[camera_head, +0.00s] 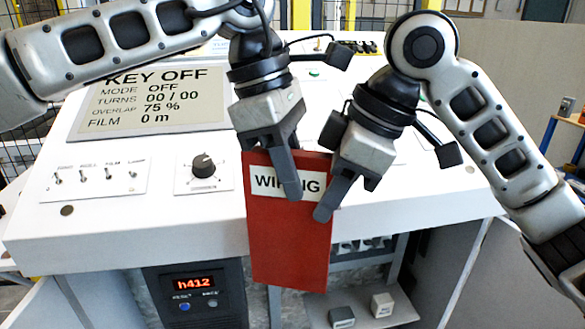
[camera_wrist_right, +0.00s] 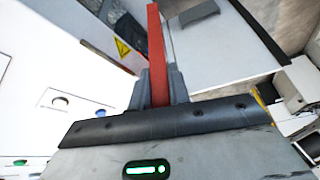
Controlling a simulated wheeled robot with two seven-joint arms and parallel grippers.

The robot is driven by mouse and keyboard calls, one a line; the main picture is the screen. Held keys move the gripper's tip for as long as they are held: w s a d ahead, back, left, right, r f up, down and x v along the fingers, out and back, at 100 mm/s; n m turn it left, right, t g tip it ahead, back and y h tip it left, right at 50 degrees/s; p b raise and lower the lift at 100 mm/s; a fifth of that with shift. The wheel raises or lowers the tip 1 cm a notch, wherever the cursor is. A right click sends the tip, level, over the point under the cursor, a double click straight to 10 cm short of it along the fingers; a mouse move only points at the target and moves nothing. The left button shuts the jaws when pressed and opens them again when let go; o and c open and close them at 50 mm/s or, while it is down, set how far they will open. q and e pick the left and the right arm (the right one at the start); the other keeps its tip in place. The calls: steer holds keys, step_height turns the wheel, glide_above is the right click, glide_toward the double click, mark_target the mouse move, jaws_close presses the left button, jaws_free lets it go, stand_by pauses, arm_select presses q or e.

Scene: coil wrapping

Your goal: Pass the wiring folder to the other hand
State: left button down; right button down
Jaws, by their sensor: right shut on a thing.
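The wiring folder (camera_head: 290,245) is a flat red folder with a white label reading WIRING, partly covered by fingers. It hangs roughly upright in front of the console in the head view. My right gripper (camera_head: 330,205) is shut on its upper right part. The right wrist view shows the folder (camera_wrist_right: 157,55) edge-on between the fingers of my right gripper (camera_wrist_right: 158,88). My left gripper (camera_head: 288,180) is at the folder's top edge, with one finger in front of the label. Its other finger is mostly hidden, so whether it grips cannot be told.
The white console (camera_head: 120,215) stands behind the folder with a display (camera_head: 155,100), a black knob (camera_head: 203,166) and toggle switches. Below are a red-digit unit (camera_head: 195,290) and an open bay with small grey blocks (camera_head: 382,305). My two grippers are very close together.

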steer(key=c, duration=1.2)
jaws_free()
steer(key=shift+c, duration=0.2)
steer(key=shift+r, duration=0.1)
steer(key=v, duration=1.1)
step_height(320, 180, down, 36)
steer(key=w+m+y, duration=0.2)
steer(key=m+y, duration=0.1)
steer(key=m, duration=0.3)
steer(key=s+a+f+m+t+h, duration=0.15)
steer(key=s+f+m+t, duration=0.25)
steer(key=f, duration=0.5)
steer(key=s+d+m+t+h, duration=0.2)
steer(key=s+t, duration=0.3)
steer(key=s, duration=0.3)
steer(key=shift+s+d+f+m+t, duration=0.3)
steer(key=shift+s+d+f, duration=0.15)
steer(key=shift+d, duration=0.15)
steer(key=shift+w, duration=0.1)
